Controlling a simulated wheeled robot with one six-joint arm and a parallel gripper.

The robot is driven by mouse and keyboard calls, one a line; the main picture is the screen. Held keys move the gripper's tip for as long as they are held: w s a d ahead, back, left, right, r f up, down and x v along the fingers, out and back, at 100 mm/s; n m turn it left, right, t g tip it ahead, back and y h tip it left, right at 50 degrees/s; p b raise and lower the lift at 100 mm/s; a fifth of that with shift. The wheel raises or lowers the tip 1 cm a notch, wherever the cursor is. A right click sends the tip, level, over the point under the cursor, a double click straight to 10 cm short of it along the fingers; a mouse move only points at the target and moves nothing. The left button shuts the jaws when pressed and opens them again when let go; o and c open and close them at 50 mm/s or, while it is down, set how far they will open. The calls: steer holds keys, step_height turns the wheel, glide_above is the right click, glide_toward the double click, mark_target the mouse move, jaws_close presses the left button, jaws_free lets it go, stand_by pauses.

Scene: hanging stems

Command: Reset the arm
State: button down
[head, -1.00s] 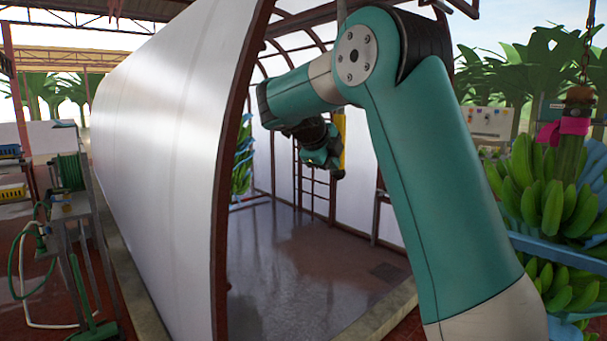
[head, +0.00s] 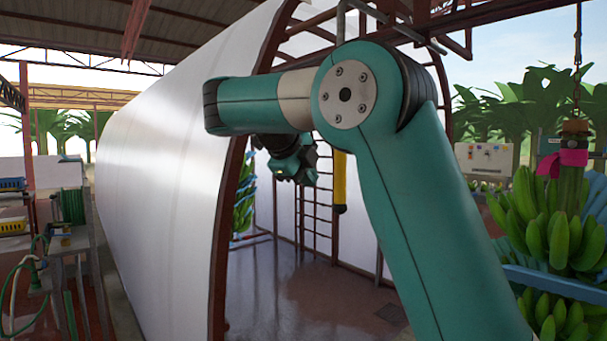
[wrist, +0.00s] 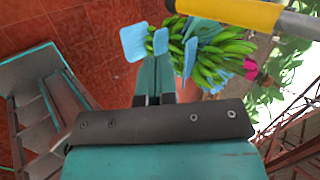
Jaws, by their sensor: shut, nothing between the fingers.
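My gripper (head: 300,167) shows small below my bent teal forearm in the head view, in front of the opening of the white tunnel. In the wrist view my gripper (wrist: 155,68) has its two narrow fingers close together, with nothing held between them. A yellow bar (head: 340,183) hangs upright just right of the gripper in the head view. A yellow bar with a grey end (wrist: 230,12) crosses the top of the wrist view.
A hanging green banana stem (head: 545,215) with a pink ribbon (head: 562,162) and blue sheets stands at the right. The white tunnel (head: 165,170) fills the left middle. A stand with a green hose (head: 72,225) is at far left. The tunnel floor looks clear.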

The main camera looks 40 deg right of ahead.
steer(key=shift+a+r, duration=0.5)
steer(key=shift+a, duration=0.05)
steer(key=s+a+f+n+t+y+b, duration=0.1)
steer(key=a+f+n+t+y, duration=0.15)
steer(key=a+f+n, duration=0.6)
steer(key=a+f+n+t+y+b, duration=0.1)
steer(key=a+f+n+y, duration=0.25)
steer(key=n, duration=0.95)
steer(key=s+a+f+n+g+y, duration=0.2)
steer(key=s+a+f+n, duration=0.3)
steer(key=s+a+n, duration=0.4)
steer(key=s+a+f+n+g+y, duration=0.3)
steer(key=s+a+f+n+y, duration=0.2)
steer(key=s, duration=0.9)
steer(key=a+f+n+b, duration=0.1)
steer(key=a+n, duration=0.2)
steer(key=n, duration=0.2)
steer(key=shift+s+a+f+n, duration=0.2)
steer(key=shift+s+a+n, duration=0.15)
steer(key=shift+d, duration=0.15)
